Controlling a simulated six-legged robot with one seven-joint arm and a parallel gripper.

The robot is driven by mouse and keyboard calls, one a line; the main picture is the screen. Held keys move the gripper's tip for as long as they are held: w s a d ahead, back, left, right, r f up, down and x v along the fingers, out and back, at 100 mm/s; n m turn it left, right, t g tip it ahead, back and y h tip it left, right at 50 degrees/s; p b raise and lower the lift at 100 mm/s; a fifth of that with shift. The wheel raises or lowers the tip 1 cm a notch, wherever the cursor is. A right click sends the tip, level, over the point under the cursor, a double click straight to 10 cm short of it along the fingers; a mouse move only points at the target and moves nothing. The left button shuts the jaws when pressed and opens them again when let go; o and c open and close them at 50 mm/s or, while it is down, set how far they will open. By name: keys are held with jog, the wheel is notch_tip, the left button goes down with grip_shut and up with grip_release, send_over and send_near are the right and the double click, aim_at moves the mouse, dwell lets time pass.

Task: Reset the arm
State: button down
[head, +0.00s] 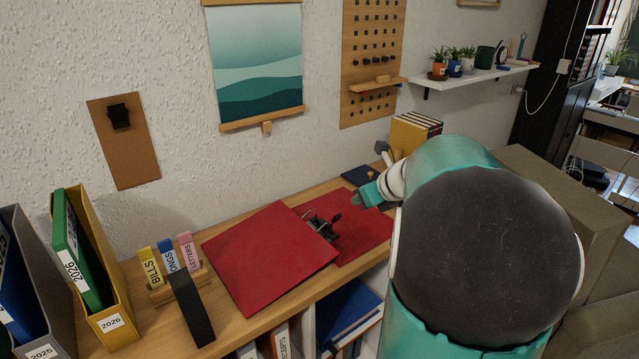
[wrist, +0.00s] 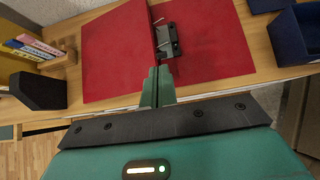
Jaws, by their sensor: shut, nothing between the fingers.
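My gripper (head: 360,199) shows in the head view over the right part of an open red binder (head: 268,255), partly hidden by my own arm. In the wrist view my gripper (wrist: 158,72) has its two green fingers pressed together with nothing between them. The fingertips point at the binder's front edge, near the dark metal ring clip (wrist: 167,40). The clip (head: 322,227) sits in the middle of the binder in the head view. I cannot tell how far the fingertips are above the shelf. My teal arm fills the right side of the head view.
The wooden shelf (head: 232,335) also holds a rack of labelled tabs (head: 165,285), a black angled piece (head: 190,310), a yellow file box (head: 112,315), a dark blue tray (head: 360,174) and upright books (head: 408,137). A textured wall runs behind.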

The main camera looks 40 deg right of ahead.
jog(key=shift+w, duration=0.1)
jog(key=s+a+r+n+g+y, duration=0.1)
jog(key=s+a+n, duration=0.1)
jog(key=a+n, duration=0.75)
jog(key=s+a+r+n+g+y, duration=0.1)
jog(key=s+a+r+n, duration=0.15)
jog(key=a+n, duration=0.7)
jog(key=s+a+f+n+g+h, duration=0.1)
jog(key=s+a+f+n+h, duration=0.1)
jog(key=s+a+n, duration=1.1)
jog(key=f+n, duration=0.1)
jog(key=n, duration=0.2)
jog(key=shift+a+n+g, duration=0.2)
jog(key=shift+n+g, duration=0.1)
jog(key=shift+g, duration=0.1)
